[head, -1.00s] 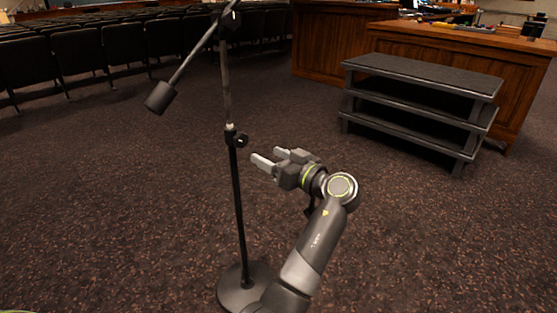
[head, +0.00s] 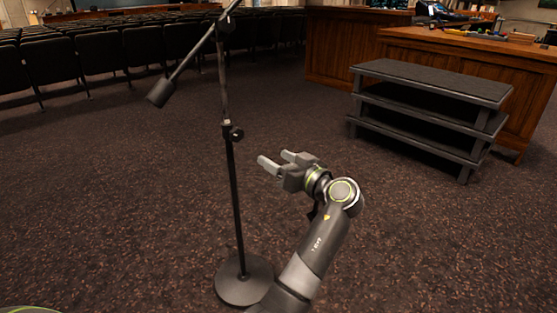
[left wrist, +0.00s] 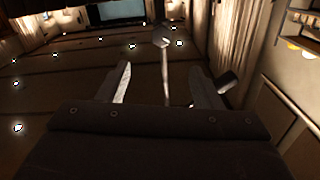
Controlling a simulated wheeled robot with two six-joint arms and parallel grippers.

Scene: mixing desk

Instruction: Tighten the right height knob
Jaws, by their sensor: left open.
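A black microphone stand rises from a round base (head: 244,281) on the carpet. Its pole (head: 236,195) is upright. The height knob (head: 236,134) is a small dark knob at the pole's joint, on its right side. My left gripper (head: 274,161) is right of the pole and a little lower in the picture than the knob. Its two pale fingers are apart and empty, pointing left toward the pole without touching it. In the left wrist view both fingers (left wrist: 162,85) show, with a thin grey rod seen between them. My right gripper is not in view.
The stand's boom has a dark counterweight (head: 161,93) at its lower left end. A dark tiered step unit (head: 430,82) stands at the right before a wooden desk (head: 410,45). Rows of seats (head: 100,52) fill the back left. The carpet around the stand is clear.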

